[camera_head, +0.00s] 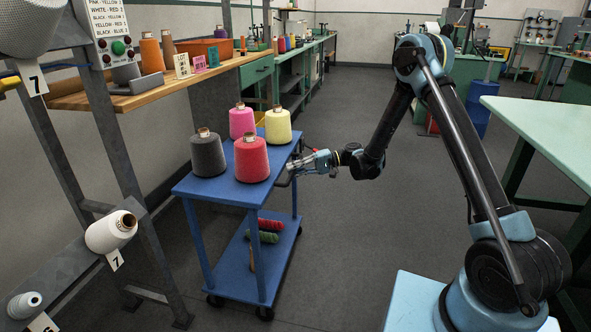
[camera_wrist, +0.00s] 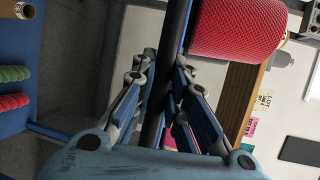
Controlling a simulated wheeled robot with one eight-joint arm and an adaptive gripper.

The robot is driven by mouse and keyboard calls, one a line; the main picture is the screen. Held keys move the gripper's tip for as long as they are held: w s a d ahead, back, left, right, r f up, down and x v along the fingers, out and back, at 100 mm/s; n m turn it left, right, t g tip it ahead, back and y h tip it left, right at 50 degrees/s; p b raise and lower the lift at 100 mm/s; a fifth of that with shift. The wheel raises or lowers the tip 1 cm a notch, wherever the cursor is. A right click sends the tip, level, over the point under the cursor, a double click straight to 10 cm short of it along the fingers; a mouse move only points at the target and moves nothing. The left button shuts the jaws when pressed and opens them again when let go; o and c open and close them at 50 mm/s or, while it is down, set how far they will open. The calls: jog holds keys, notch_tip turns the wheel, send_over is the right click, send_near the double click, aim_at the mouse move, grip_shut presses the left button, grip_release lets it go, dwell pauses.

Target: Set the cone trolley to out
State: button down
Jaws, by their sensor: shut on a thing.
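The blue cone trolley (camera_head: 222,192) stands left of centre in the head view, beside the rack and wooden bench. Its top bears a dark grey cone (camera_head: 208,158), a pink cone (camera_head: 242,122), a yellow cone (camera_head: 278,127) and a red cone (camera_head: 251,160). My gripper (camera_head: 296,168) is at the trolley's right side. In the wrist view my gripper (camera_wrist: 163,85) is shut on the trolley's dark handle bar (camera_wrist: 172,35), which runs between its fingers. The red cone (camera_wrist: 238,28) shows close beyond it. The far end of the handle is hidden.
Red and green rolls (camera_head: 264,230) lie on the trolley's lower shelf. A wooden bench (camera_head: 170,88) and a metal rack with a white cone (camera_head: 110,231) are at left. A pale green table (camera_head: 545,125) is at right. Grey floor (camera_head: 350,240) between is open.

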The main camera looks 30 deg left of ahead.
jog(key=shift+w, duration=0.35)
jog(key=c, duration=1.6)
grip_release()
jog(key=shift+f, duration=0.15)
jog(key=shift+o, duration=0.2)
jog(key=shift+s, duration=0.15)
jog(key=v, duration=1.2)
jog(key=shift+d, duration=0.1)
